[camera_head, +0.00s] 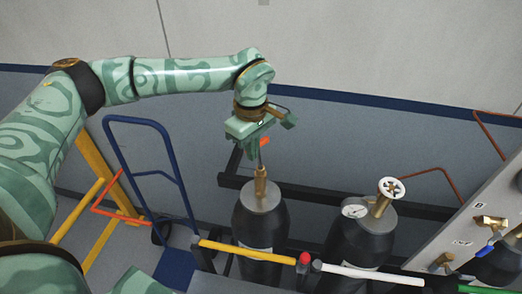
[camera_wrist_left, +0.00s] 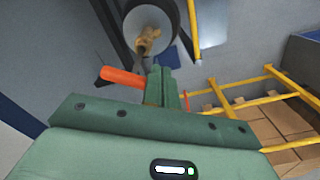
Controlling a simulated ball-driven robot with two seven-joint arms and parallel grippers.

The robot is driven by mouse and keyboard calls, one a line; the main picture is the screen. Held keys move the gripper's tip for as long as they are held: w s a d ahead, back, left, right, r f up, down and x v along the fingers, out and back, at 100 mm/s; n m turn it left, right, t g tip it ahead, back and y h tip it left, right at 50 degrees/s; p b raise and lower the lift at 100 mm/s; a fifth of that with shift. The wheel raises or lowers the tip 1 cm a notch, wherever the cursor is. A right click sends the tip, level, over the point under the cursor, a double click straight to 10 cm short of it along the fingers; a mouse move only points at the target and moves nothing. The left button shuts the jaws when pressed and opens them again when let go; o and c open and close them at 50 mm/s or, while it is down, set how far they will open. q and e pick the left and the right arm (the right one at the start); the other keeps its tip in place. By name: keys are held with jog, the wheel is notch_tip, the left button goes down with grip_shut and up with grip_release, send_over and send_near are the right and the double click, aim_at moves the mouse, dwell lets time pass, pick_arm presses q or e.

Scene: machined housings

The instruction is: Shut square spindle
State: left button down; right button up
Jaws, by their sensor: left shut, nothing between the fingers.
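The square spindle is on the brass valve (camera_head: 261,186) of the left black cylinder (camera_head: 259,225). A thin grey shaft rises from this valve to an orange handle (camera_head: 266,142). In the left wrist view the brass valve (camera_wrist_left: 148,40) is at the top and the orange handle (camera_wrist_left: 122,77) sticks out left of my fingers. My left gripper (camera_head: 255,150) is above the valve, beside the handle. In its wrist view its green fingers (camera_wrist_left: 161,76) are closed together and empty. Whether they touch the handle or shaft I cannot tell. My right gripper is not in view.
A second cylinder (camera_head: 358,240) with a white handwheel (camera_head: 391,188) and gauge (camera_head: 354,211) stands to the right. A yellow bar (camera_head: 245,252) and white bar (camera_head: 367,274) cross in front. A blue hand truck (camera_head: 178,180) stands left; a valve panel (camera_head: 475,228) is right.

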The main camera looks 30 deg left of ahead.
pick_arm(q)
jog(key=shift+w+a+p, duration=0.25)
jog(key=shift+a+p, duration=0.35)
jog(key=shift+a, duration=0.1)
dwell(0.9)
jog(key=shift+w+a+p, duration=0.35)
jog(key=shift+w+p, duration=0.1)
dwell(0.4)
jog(key=shift+s, duration=0.1)
jog(key=shift+s+d+p, duration=0.25)
jog(key=shift+s+p, duration=0.05)
jog(key=shift+p, duration=0.05)
jog(key=shift+r, duration=0.15)
notch_tip(320, 180, up, 8)
jog(key=p, duration=0.7)
jog(key=shift+f, duration=0.2)
